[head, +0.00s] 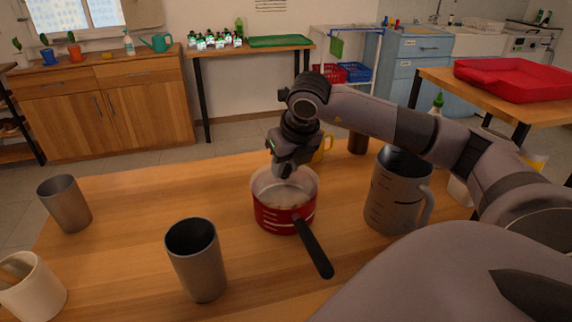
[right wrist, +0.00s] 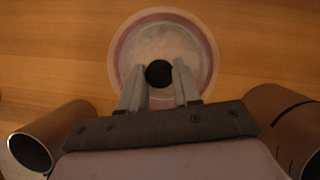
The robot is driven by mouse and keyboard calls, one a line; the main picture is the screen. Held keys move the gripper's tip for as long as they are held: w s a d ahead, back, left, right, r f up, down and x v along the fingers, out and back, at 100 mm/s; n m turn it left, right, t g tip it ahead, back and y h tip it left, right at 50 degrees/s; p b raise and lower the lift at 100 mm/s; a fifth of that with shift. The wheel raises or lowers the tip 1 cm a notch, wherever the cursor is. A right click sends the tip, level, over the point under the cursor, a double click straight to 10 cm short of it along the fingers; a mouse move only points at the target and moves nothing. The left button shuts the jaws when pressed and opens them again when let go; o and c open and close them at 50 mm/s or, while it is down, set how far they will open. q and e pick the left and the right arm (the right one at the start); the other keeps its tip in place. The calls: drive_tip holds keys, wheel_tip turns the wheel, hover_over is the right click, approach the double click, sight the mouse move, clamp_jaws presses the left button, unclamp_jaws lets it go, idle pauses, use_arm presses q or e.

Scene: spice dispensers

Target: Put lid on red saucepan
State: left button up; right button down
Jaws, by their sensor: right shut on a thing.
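The red saucepan (head: 285,218) stands upright on the wooden table, its black handle pointing toward the front right. A translucent lid (right wrist: 135,50) with a round black knob (right wrist: 158,72) shows in the right wrist view, over the saucepan, whose red ring shows through it. My right gripper (head: 286,172) is directly above the saucepan, fingers down. In the right wrist view, my right gripper (right wrist: 159,85) has its fingers on either side of the knob, shut on the lid. I cannot tell whether the lid touches the rim. My left gripper is not in view.
A grey metal cup (head: 196,262) stands front left of the saucepan, another cup (head: 66,204) farther left, and a cream mug (head: 32,290) at the front left. A grey jug (head: 393,200) stands close on the right. A yellow mug (head: 322,150) is behind.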

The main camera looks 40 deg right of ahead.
sight(286, 167)
drive_tip(key=shift+f, duration=0.15)
drive_tip(key=shift+f+b, duration=0.3)
drive_tip(key=shift+b, duration=0.2)
drive_tip(key=shift+c, duration=1.1)
unclamp_jaws()
drive_tip(key=shift+r, duration=0.1)
drive_tip(key=shift+r+p, duration=2.5)
drive_tip(key=shift+r, duration=0.95)
